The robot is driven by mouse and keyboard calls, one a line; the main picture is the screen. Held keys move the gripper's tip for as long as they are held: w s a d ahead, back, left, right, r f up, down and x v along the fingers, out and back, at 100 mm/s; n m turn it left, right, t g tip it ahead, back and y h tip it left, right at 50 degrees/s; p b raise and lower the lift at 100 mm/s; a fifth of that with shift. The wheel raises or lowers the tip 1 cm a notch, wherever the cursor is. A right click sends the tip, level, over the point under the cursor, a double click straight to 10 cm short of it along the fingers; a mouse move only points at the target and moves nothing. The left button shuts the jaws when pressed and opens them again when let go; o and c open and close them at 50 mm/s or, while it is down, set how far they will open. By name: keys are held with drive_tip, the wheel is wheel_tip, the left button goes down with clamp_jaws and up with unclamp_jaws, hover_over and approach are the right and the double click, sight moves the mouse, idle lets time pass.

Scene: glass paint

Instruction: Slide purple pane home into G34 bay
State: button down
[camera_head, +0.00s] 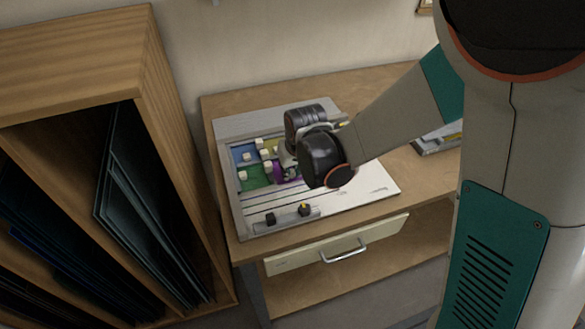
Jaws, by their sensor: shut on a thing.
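A flat board (363,196) lies on the wooden table and holds small colored panes with pale knobs. A blue pane (238,152) and a green pane (251,181) show at its left. A purple piece (278,173), partly visible, sits right beside my gripper (286,166). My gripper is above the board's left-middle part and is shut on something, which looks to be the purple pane. My wrist hides most of the fingers and the pane. I cannot make out any G34 label or tell which bay is which.
Two dark knobs (304,209) stand on a strip at the board's front edge. A wooden rack (152,80) with dark glass sheets stands close at the left. A tray-like item (437,140) lies at the table's right. The board's front right is bare.

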drive_tip(key=shift+w+a, duration=0.35)
drive_tip(key=shift+a, duration=0.4)
idle(1.1)
drive_tip(key=c, duration=1.4)
unclamp_jaws()
drive_tip(key=shift+r+p, duration=2.15)
drive_tip(key=shift+r, duration=1.4)
